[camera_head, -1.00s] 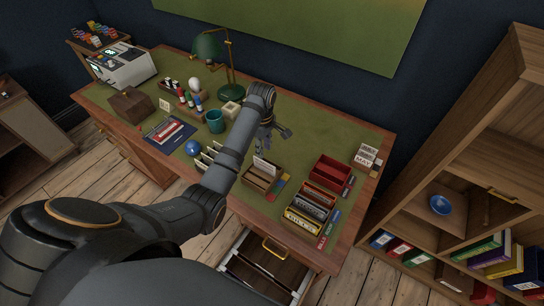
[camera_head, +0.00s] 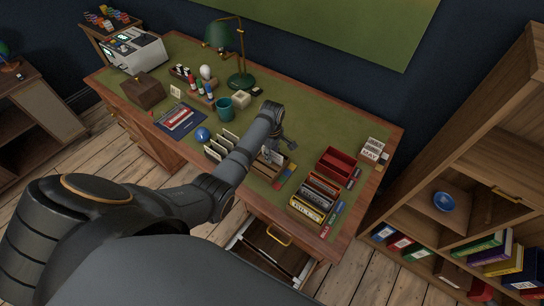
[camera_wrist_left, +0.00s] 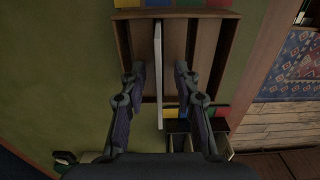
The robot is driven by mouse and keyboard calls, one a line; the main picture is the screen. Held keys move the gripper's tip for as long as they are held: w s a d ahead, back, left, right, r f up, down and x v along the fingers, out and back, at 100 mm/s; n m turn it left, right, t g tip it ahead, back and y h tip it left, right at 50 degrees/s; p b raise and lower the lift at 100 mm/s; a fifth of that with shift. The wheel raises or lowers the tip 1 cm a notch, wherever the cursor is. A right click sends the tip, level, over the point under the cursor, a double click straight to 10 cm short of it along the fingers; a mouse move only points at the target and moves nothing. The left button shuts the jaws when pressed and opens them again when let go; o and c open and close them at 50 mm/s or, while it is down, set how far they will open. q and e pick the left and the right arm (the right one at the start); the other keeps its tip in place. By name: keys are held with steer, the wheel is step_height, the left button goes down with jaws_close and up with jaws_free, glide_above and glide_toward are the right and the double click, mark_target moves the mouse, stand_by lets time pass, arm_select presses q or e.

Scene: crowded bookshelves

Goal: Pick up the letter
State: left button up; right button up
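The letter (camera_wrist_left: 158,50) shows edge-on in the left wrist view as a thin white card standing in a wooden box (camera_wrist_left: 122,42). The box also shows on the desk in the head view (camera_head: 262,168), partly covered by my left arm. My left gripper (camera_wrist_left: 160,72) is open over the box, with one finger on each side of the letter. A gap shows between the letter and the right finger; the left finger is closer to it. In the head view the left gripper (camera_head: 281,150) is just above the box. My right gripper is not in view.
A file rack with cards (camera_head: 218,147) stands left of the box. A red tray (camera_head: 336,162) and a book row (camera_head: 312,200) stand to its right. The teal cup (camera_head: 224,107) and green lamp (camera_head: 240,79) are behind. A drawer (camera_head: 270,250) stands open below.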

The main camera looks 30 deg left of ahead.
arm_select(q)
steer(key=shift+f, duration=0.25)
jaws_close()
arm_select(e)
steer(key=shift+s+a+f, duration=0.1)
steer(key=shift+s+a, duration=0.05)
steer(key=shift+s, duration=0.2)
arm_select(q)
steer(key=shift+r, duration=0.1)
steer(key=shift+r, duration=0.1)
